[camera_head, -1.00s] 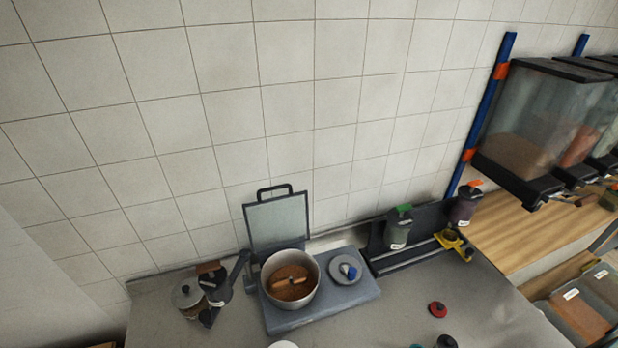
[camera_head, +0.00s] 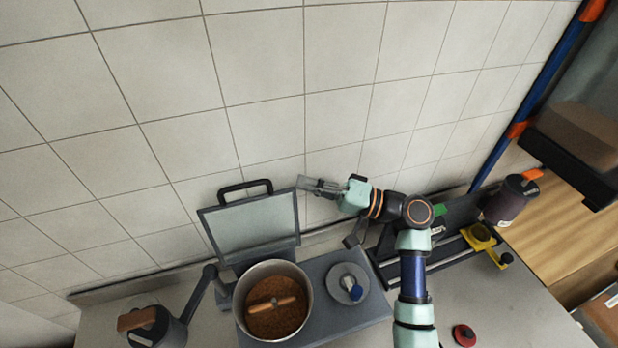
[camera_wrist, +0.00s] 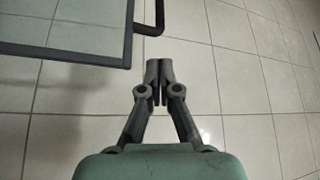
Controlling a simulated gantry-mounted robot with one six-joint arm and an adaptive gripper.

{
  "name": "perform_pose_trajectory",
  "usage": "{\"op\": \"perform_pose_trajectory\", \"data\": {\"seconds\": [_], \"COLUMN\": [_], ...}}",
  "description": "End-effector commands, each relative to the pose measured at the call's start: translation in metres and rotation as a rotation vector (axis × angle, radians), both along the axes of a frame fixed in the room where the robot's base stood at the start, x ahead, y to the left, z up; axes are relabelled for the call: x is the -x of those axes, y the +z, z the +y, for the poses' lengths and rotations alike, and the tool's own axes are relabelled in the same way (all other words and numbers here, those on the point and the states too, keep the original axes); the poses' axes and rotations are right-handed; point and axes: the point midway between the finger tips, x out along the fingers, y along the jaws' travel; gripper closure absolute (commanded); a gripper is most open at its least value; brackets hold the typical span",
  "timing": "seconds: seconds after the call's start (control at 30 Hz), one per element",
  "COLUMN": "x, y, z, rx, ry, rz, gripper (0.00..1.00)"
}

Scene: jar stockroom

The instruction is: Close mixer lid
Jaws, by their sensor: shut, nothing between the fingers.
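The mixer lid (camera_head: 252,231) is a clear panel in a dark frame with a black handle (camera_head: 245,190) on its top edge. It stands raised, tilted near the wall, behind the metal mixer bowl (camera_head: 295,329). The open bowl holds brown granular contents and a tan paddle (camera_head: 271,304). My gripper (camera_head: 302,183) is just right of the lid's upper right corner, pointing left, with its fingers shut and empty. In the wrist view, my gripper (camera_wrist: 158,62) is close beside the lid frame (camera_wrist: 70,57); whether they touch is unclear.
A black rack (camera_head: 380,266), a dark canister (camera_head: 507,203) and a red-topped item (camera_head: 464,336) are at right. The tiled wall is close behind.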

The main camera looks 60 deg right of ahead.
Motion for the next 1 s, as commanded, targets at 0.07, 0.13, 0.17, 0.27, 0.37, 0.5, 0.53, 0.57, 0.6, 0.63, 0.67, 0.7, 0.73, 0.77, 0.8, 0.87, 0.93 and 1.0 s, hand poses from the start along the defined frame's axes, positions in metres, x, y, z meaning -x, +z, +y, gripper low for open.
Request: {"op": "perform_pose_trajectory", "data": {"seconds": [0.07, 0.13, 0.17, 0.27, 0.37, 0.5, 0.53, 0.57, 0.6, 0.63, 0.67, 0.7, 0.73, 0.77, 0.8, 0.87, 0.93, 1.0], "x": [-0.016, -0.029, -0.035, -0.05, -0.06, -0.067, -0.067, -0.067, -0.067, -0.067, -0.067, -0.067, -0.067, -0.067, -0.067, -0.066, -0.065, -0.064], "y": [0.006, 0.009, 0.009, 0.011, 0.013, 0.013, 0.013, 0.012, 0.012, 0.012, 0.012, 0.012, 0.012, 0.012, 0.012, 0.011, 0.01, 0.009], "z": [0.006, 0.01, 0.012, 0.016, 0.019, 0.021, 0.021, 0.021, 0.021, 0.021, 0.021, 0.021, 0.021, 0.021, 0.021, 0.021, 0.022, 0.024], "rx": [-0.001, -0.001, 0.0, -0.001, 0.0, -0.001, 0.0, 0.0, 0.0, 0.0, 0.0, 0.0, 0.0, 0.0, 0.001, 0.003, 0.01, 0.022], "ry": [0.004, 0.004, 0.004, 0.003, 0.003, 0.001, 0.001, 0.001, 0.001, 0.001, 0.001, 0.001, 0.001, 0.001, 0.0, 0.001, 0.0, 0.0], "rz": [0.001, 0.001, 0.0, 0.001, 0.001, 0.001, 0.001, 0.001, 0.001, 0.001, 0.001, 0.001, 0.001, 0.001, 0.001, -0.002, -0.009, -0.022], "gripper": [1.0, 1.0, 1.0, 1.0, 1.0, 1.0, 1.0, 1.0, 1.0, 1.0, 1.0, 1.0, 1.0, 1.0, 1.0, 1.0, 1.0, 1.0]}}
